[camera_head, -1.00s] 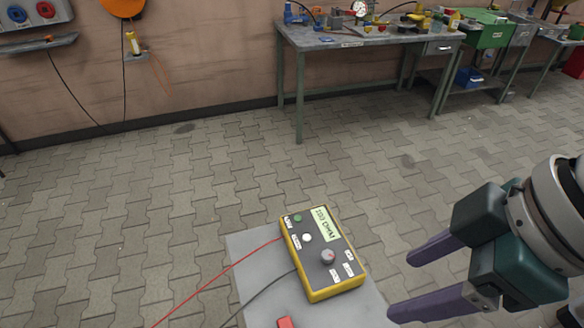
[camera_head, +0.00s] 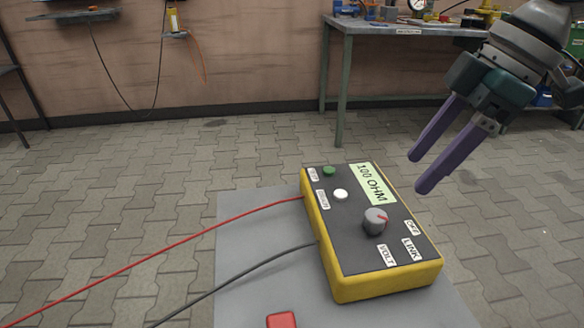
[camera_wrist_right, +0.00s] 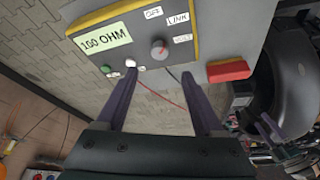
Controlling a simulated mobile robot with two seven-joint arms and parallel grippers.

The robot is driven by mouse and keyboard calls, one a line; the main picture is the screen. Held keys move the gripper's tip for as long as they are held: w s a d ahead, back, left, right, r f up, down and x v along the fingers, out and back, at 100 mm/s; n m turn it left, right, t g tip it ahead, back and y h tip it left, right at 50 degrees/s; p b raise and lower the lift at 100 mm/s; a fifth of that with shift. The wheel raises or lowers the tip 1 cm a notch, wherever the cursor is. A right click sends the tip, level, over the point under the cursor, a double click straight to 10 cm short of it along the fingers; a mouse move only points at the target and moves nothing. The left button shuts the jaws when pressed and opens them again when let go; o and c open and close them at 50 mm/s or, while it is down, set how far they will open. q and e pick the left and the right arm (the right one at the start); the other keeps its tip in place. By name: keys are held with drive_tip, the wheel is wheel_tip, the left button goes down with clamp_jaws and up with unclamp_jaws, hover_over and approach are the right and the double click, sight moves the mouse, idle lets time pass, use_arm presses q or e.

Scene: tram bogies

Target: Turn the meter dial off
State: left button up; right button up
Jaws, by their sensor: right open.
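The yellow-edged meter (camera_head: 350,245) lies on a grey stand top in the head view. Its display (camera_head: 371,184) reads 100 OHM. The grey dial (camera_head: 376,221) has a red mark and sits near labels OFF, LINK and VOLT. In the right wrist view the dial (camera_wrist_right: 159,49) shows beyond and between the fingers. My right gripper (camera_head: 418,173) is open and empty, above and to the right of the meter, apart from it. It also shows in the right wrist view (camera_wrist_right: 165,105). My left gripper is out of view.
A red lead (camera_head: 170,246) and a black lead (camera_head: 235,283) run left from the meter. A red block (camera_head: 281,320) is on the grey stand top (camera_head: 262,207). A workbench (camera_head: 400,25) stands behind. Paved floor is open on the left.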

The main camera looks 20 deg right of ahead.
sight(377, 215)
drive_tip(key=b+x, duration=0.3)
drive_tip(key=x, duration=0.7)
drive_tip(key=shift+a, duration=0.1)
clamp_jaws()
idle(0.3)
